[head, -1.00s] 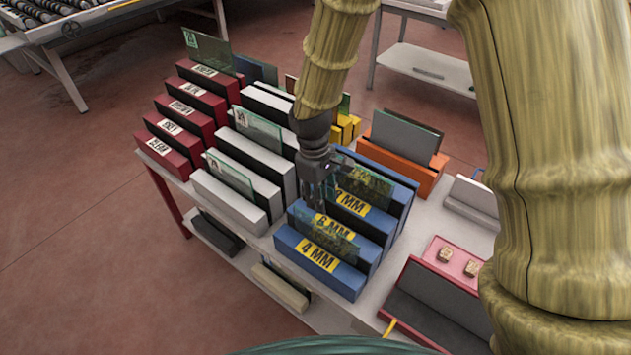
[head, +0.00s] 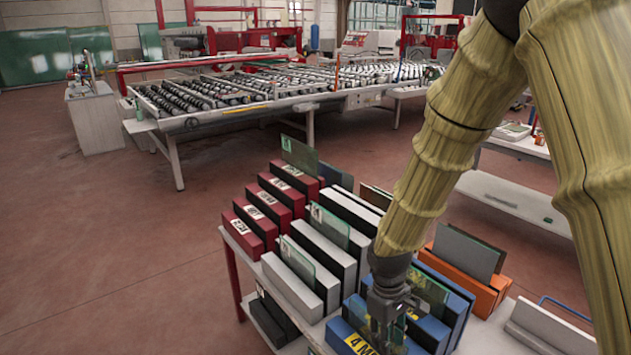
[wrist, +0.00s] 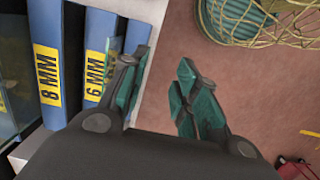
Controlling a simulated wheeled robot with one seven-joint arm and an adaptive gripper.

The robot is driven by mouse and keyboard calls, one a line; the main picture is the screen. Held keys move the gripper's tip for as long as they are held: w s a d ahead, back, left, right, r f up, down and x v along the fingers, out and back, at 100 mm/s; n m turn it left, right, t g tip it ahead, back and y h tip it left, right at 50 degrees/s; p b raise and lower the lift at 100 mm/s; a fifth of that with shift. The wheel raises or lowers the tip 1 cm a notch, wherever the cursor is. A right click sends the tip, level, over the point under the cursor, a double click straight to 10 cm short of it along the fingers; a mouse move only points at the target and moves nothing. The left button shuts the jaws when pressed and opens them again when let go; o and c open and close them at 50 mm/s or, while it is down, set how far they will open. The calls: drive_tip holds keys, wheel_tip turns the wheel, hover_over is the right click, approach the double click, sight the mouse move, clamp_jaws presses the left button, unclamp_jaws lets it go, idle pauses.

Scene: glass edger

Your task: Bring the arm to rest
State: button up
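My arm comes down from the upper right in the head view, in a yellow-green ribbed cover. My gripper (head: 388,318) points down at the blue slotted racks (head: 460,301), partly in front of them. In the wrist view my gripper (wrist: 158,98) has its two teal-padded fingers spread apart, with only the rack's edge and the floor showing between them. It is open and holds nothing. Blue racks labelled 8 MM (wrist: 46,62) and 6 MM (wrist: 97,65) lie to the left of the fingers. A glass pane stands in the 6 MM rack.
Red racks (head: 250,225), white racks (head: 291,272) with glass panes and an orange rack (head: 478,289) share the table. A roller conveyor (head: 235,110) stands behind. Open red floor (head: 110,260) lies to the left. In the wrist view a netted basket (wrist: 240,20) stands at upper right.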

drive_tip(key=s+d+f+m+b, duration=0.2)
drive_tip(key=s+d+f+m, duration=0.1)
drive_tip(key=s+f, duration=1.1)
drive_tip(key=s+d+f+m+t+b, duration=0.1)
drive_tip(key=s+d+f+m, duration=0.3)
drive_tip(key=s+f, duration=1.1)
wheel_tip(320, 180, down, 3)
drive_tip(key=shift+f+m+y+b, duration=0.2)
drive_tip(key=shift+m+y+b, duration=0.25)
drive_tip(key=shift+b, duration=0.4)
